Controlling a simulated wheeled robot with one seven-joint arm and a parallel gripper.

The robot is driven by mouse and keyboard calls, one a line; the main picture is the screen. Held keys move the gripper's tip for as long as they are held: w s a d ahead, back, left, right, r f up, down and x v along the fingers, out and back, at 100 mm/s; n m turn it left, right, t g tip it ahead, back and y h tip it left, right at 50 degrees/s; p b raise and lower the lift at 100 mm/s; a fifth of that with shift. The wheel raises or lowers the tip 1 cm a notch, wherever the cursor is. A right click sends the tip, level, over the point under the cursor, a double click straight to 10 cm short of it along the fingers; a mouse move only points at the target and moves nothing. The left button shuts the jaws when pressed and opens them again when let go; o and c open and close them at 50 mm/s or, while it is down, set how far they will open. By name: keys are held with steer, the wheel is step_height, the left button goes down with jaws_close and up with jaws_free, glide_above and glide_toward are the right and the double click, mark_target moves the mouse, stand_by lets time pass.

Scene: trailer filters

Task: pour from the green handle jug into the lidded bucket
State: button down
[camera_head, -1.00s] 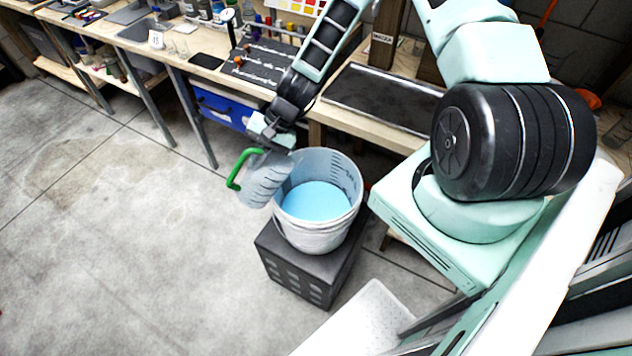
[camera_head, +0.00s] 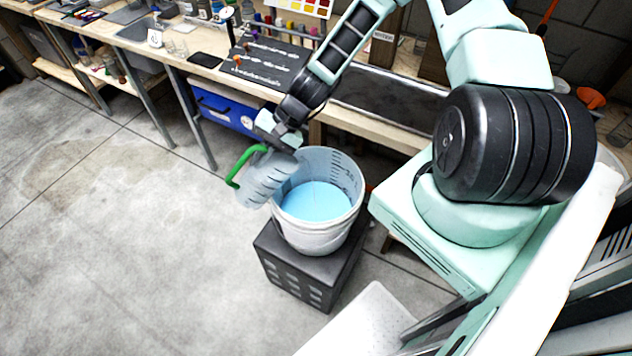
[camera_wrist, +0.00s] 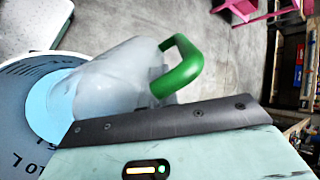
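The green handle jug (camera_head: 264,180) is a translucent jug with a green handle, held at the bucket's left rim and tilted toward the bucket. It also shows in the wrist view (camera_wrist: 118,80), with its handle to the right. My gripper (camera_head: 279,140) is at the jug's upper side and appears shut on it; the fingertips are mostly hidden. The bucket (camera_head: 318,236) is white, open at the top, with light blue liquid inside and scale marks on its inner wall. No lid shows on it. I cannot tell whether liquid is leaving the jug.
The bucket stands on a black crate (camera_head: 283,268) on the concrete floor. A workbench (camera_head: 205,75) with bottles and tools runs behind, with a blue box (camera_head: 222,108) beneath it. The floor at left is clear.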

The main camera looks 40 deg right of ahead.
steer(key=shift+d+f+y+b, duration=0.2)
steer(key=shift+f+y+b, duration=0.15)
steer(key=shift+b, duration=0.3)
steer(key=shift+s+d+t+y+b, duration=0.2)
steer(key=shift+d+t+y+b, duration=0.25)
steer(key=shift+y+b, duration=0.55)
stand_by(1.1)
steer(key=shift+s+d+f+t+y+b, duration=0.15)
steer(key=shift+d+f+y+b, duration=0.2)
steer(key=shift+b, duration=0.75)
steer(key=shift+s+d+f+t+y+b, duration=0.1)
steer(key=shift+f+y+b, duration=0.3)
steer(key=shift+b, duration=0.7)
stand_by(2.0)
